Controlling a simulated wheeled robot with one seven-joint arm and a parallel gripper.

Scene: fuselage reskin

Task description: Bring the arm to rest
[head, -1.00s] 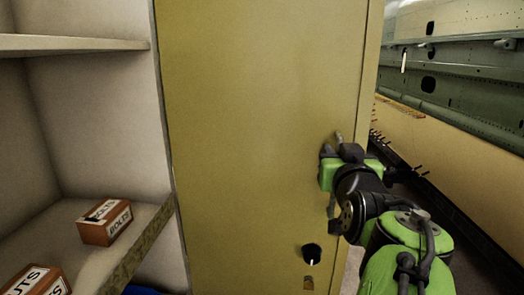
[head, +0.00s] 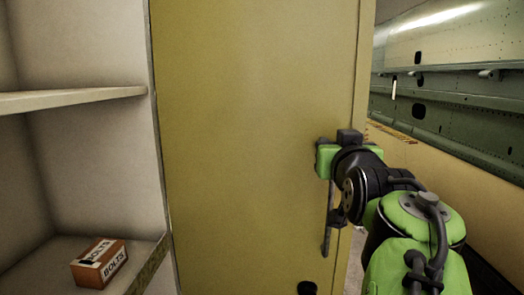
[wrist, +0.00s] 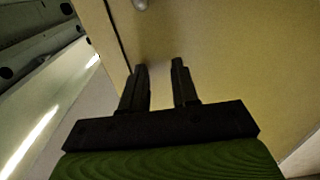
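My gripper (wrist: 162,80) shows in the wrist view with its two dark fingers apart and nothing between them. A yellow-tan door face lies just beyond the fingertips. In the head view my arm reaches in from the lower right, with the green and black gripper end (head: 322,158) in front of the right side of the yellow cabinet door (head: 235,140). The door's dark vertical handle (head: 327,225) shows below the gripper; its upper part is hidden. I cannot tell whether the gripper touches the door or handle.
A pale shelf unit (head: 75,98) stands at the left, with an orange and white bolts box (head: 99,263) on its lower shelf. A dark round knob (head: 307,288) sits low on the door. A green fuselage panel (head: 450,95) runs along the right.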

